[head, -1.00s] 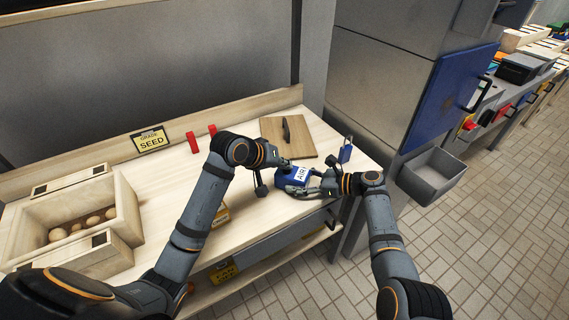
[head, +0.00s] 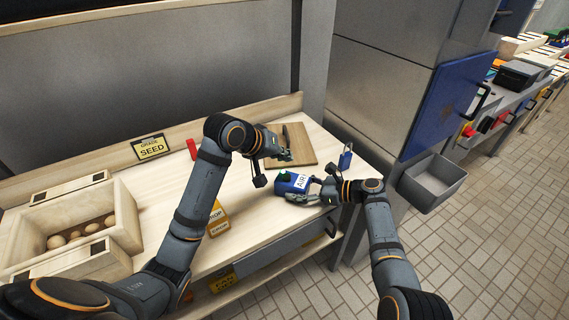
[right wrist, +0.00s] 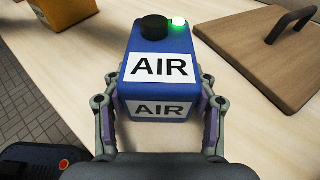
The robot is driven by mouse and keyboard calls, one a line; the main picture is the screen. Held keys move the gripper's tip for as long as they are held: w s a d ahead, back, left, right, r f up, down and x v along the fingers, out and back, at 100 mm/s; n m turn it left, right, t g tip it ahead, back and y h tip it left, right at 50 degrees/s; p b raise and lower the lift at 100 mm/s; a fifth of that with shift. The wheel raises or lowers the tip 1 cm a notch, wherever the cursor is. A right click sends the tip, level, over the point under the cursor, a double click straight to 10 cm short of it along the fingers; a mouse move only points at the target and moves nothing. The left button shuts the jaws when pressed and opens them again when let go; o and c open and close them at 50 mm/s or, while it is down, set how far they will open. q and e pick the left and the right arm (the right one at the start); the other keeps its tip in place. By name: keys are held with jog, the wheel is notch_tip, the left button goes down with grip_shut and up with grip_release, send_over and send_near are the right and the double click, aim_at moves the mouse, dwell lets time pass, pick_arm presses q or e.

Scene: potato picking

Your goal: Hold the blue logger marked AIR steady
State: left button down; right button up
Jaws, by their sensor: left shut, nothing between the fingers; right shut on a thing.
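The blue logger (head: 284,184) with a white AIR label sits on the light wooden bench near its front right. In the right wrist view the logger (right wrist: 161,97) shows AIR on two faces, a black knob and a lit green light on top. My right gripper (head: 312,193) is shut on the logger, one finger along each side; the fingers (right wrist: 161,118) show in the right wrist view too. My left gripper (head: 287,157) is shut and empty, above the wooden board behind the logger. Its fingertips are small and partly blend with the board.
A wooden board with a dark handle (head: 304,144) lies behind the logger. A blue padlock-like object (head: 345,160) stands to its right. A yellow-orange block (head: 218,216) sits near the bench front. A wooden crate (head: 125,222) with potatoes is at left, near the SEED sign (head: 151,147).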

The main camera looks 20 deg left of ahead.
pick_arm(q)
jog(key=shift+r, duration=0.35)
pick_arm(e)
jog(key=o, duration=1)
jog(key=shift+c, duration=0.2)
